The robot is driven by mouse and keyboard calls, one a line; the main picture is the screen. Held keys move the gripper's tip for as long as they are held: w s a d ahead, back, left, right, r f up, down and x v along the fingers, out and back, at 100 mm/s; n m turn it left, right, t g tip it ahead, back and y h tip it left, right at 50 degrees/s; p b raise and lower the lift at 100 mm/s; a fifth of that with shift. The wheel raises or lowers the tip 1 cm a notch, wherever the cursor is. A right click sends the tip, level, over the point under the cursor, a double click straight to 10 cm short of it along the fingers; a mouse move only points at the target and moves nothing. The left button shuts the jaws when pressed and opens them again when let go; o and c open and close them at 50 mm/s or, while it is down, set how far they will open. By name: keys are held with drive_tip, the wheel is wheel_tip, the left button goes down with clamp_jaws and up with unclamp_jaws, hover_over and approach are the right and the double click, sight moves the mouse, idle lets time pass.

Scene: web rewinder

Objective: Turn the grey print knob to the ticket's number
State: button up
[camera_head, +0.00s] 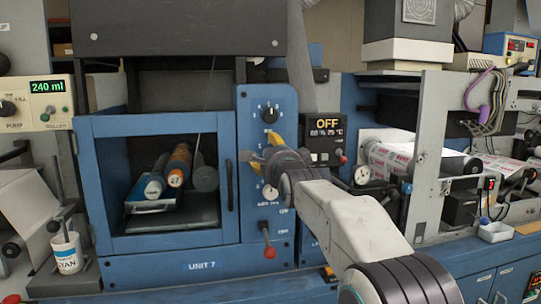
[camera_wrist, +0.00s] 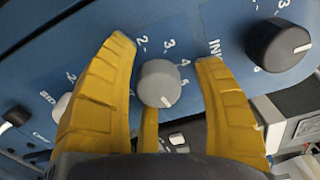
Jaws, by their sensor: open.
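The grey print knob (camera_wrist: 159,83) is on a blue panel in the wrist view. Its white pointer mark faces the bottom of the picture, past the printed 5; the numbers 2 to 5 are readable beside it. My gripper (camera_wrist: 166,55) is open, with yellow fingers on the left and right of the knob and a third below it. Gaps show between the knob and the side fingers. In the head view my gripper (camera_head: 258,158) is at the blue panel (camera_head: 248,215) and hides the grey knob. I cannot make out a ticket in either view.
A dark knob (camera_wrist: 278,45) sits to the right of the fingers, and a pale knob (camera_wrist: 62,108) lies close by the left finger. A red-ended lever (camera_head: 268,240) is below my gripper. A small display box reading OFF (camera_head: 325,140) is to its right.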

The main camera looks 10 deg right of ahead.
drive_tip(key=shift+s, duration=0.15)
drive_tip(key=s, duration=1.1)
drive_tip(key=shift+s, duration=0.35)
drive_tip(key=shift+n, duration=0.3)
